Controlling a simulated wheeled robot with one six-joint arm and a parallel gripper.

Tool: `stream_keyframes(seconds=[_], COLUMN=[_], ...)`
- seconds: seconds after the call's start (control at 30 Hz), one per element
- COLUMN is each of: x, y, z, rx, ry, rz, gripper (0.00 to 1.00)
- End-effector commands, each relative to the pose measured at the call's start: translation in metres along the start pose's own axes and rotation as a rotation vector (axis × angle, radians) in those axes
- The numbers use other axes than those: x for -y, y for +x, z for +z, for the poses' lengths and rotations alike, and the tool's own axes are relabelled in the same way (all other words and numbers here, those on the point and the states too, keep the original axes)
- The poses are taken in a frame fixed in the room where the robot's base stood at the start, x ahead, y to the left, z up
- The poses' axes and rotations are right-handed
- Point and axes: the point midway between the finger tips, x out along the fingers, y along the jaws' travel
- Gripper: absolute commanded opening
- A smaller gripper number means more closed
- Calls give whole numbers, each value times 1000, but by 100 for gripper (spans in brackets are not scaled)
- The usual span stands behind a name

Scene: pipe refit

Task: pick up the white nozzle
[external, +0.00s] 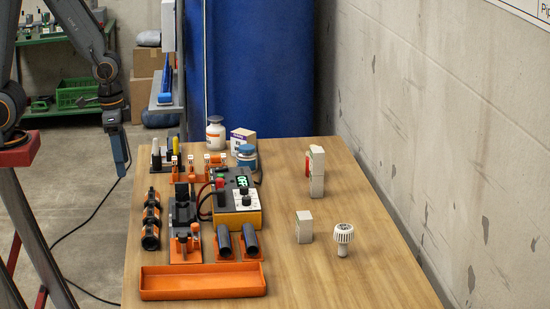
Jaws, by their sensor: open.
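A small white upright piece (156,156) also stands in a dark rack at the back left, beside black and yellow ones. I cannot tell for sure which of the two is the white nozzle. My gripper (122,168) hangs pointing down off the table's back left edge, a little left of the rack. It is open and holds nothing that I can see. It is well away from the slotted piece.
On the table (290,275) are an orange tray (203,282), a meter box (238,202), black pipe pieces (151,220), bottles (215,133), a white block (304,227) and a taller block (317,172). A concrete wall (445,130) borders the right side. The table's right front is mostly clear.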

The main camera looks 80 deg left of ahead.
Motion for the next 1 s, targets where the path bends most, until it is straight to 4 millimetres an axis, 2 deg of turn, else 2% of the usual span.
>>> stream_keyframes(seconds=[0.33,0.4,0.47,0.57,0.7,0.77,0.8,0.9,1.0], x=[-1,-3,-6,-19,-52,-70,-82,-118,-157], y=[1,5,11,27,53,63,70,88,104], z=[-4,-17,-39,-98,-200,-242,-269,-332,-389], rx=[-4,-11,-23,-58,-129,-163,-186,-249,-315], ry=[1,2,0,-6,-27,-38,-48,-71,-100], rz=[-1,-4,-10,-26,-52,-62,-67,-77,-81], gripper=[58,58,58,58,58,58,58,58,58])
